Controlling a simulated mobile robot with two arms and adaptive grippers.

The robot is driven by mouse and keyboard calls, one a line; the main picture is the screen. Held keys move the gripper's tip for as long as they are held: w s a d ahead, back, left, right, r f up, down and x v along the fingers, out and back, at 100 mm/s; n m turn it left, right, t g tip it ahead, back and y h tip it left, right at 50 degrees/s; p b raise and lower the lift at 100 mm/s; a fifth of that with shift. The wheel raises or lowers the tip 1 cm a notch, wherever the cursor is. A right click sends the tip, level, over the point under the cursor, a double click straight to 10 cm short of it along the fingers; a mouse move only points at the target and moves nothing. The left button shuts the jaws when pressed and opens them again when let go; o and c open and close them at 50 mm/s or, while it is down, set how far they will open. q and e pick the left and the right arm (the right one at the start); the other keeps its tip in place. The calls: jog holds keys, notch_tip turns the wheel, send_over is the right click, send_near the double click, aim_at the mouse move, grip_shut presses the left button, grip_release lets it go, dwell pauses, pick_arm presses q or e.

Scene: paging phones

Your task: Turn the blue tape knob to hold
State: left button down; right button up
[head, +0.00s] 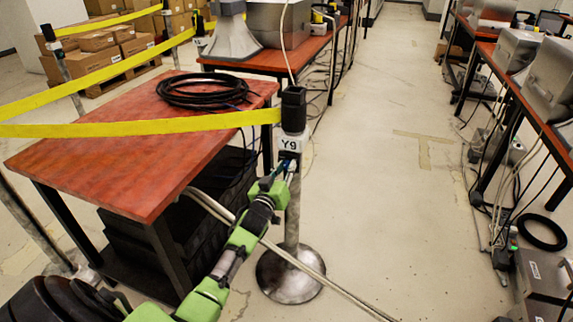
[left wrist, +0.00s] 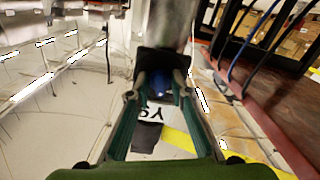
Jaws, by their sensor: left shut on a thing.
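The tape post (head: 293,203) stands upright with a black head (head: 293,108), a white Y9 label (head: 289,143) and a yellow tape (head: 140,127) running left from it. My left gripper (head: 288,166) reaches up from the lower left to the post just below the label. In the left wrist view my left gripper (left wrist: 159,88) is shut on the blue knob (left wrist: 158,80), which sits between the fingers, partly hidden by them. The Y9 label also shows there, upside down (left wrist: 153,113). The knob's exact turn cannot be read. My right gripper is not in view.
A red-topped table (head: 110,155) with a coil of black cable (head: 205,90) stands left of the post. The post's round base (head: 290,275) rests on the floor, with pale cables crossing near it. The aisle floor (head: 390,180) to the right is mostly clear.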

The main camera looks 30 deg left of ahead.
pick_arm(q)
jog(key=m, duration=0.3)
jog(key=shift+p, duration=0.3)
jog(key=m, duration=0.2)
jog(key=shift+m, duration=0.3)
jog(key=m, duration=0.2)
jog(key=shift+f+m, duration=0.1)
jog(key=shift+m, duration=0.3)
jog(key=m, duration=0.2)
jog(key=shift+m, duration=1)
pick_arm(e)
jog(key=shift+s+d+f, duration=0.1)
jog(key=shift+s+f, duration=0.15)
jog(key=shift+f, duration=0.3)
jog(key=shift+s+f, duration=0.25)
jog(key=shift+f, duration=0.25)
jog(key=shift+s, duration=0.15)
